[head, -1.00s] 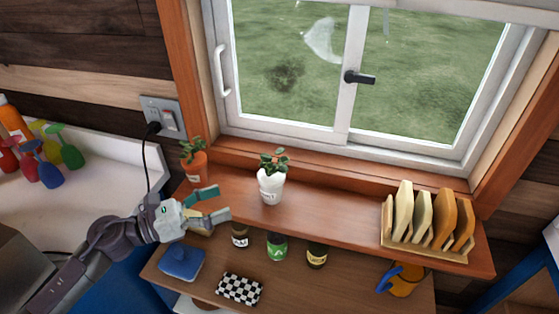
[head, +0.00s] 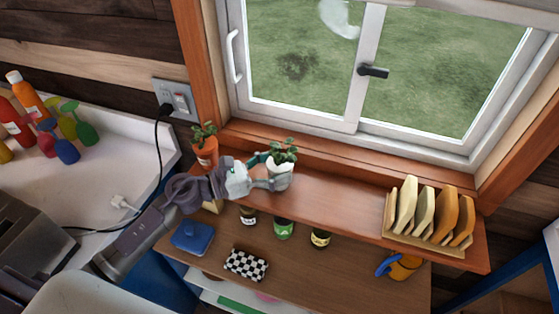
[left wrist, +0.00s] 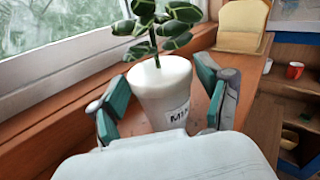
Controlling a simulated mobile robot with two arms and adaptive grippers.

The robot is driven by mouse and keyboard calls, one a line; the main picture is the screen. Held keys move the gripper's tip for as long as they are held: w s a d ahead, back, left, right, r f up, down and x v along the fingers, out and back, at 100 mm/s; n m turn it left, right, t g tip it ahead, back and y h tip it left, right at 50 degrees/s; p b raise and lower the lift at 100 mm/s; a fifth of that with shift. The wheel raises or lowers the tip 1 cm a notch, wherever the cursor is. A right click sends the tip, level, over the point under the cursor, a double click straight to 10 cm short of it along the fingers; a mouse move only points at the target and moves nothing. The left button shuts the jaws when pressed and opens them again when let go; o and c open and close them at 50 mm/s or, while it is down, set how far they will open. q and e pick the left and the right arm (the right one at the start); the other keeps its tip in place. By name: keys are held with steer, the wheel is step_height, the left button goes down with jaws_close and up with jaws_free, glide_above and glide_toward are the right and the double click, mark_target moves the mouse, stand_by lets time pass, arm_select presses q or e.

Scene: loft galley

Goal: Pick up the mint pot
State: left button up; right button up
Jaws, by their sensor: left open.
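The mint pot (head: 280,180) is a white pot with a green leafy plant, standing upright on the wooden window shelf. It also shows in the left wrist view (left wrist: 163,88), with a partly visible label starting "MI". My left gripper (head: 271,171) is at the pot, with one finger on each side of it. In the left wrist view my left gripper (left wrist: 166,103) is open, with teal finger pads left and right of the pot. A gap shows at the left pad; contact at the right pad is hard to tell. My right gripper is not in view.
An orange pot with a plant (head: 205,148) stands left of the mint pot on the same shelf. A wooden rack of boards (head: 432,216) stands at the shelf's right end. Several jars, a blue dish (head: 192,237) and a checkered box (head: 246,264) are below. The window is behind.

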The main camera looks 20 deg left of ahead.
mark_target(292, 163)
arm_select(q)
steer(key=p+x, duration=0.1)
steer(key=x, duration=0.2)
steer(key=shift+w+d, duration=0.2)
steer(key=shift+d, duration=0.15)
steer(key=shift+s+a, duration=0.1)
steer(key=shift+c, duration=1.4)
steer(key=c, duration=1)
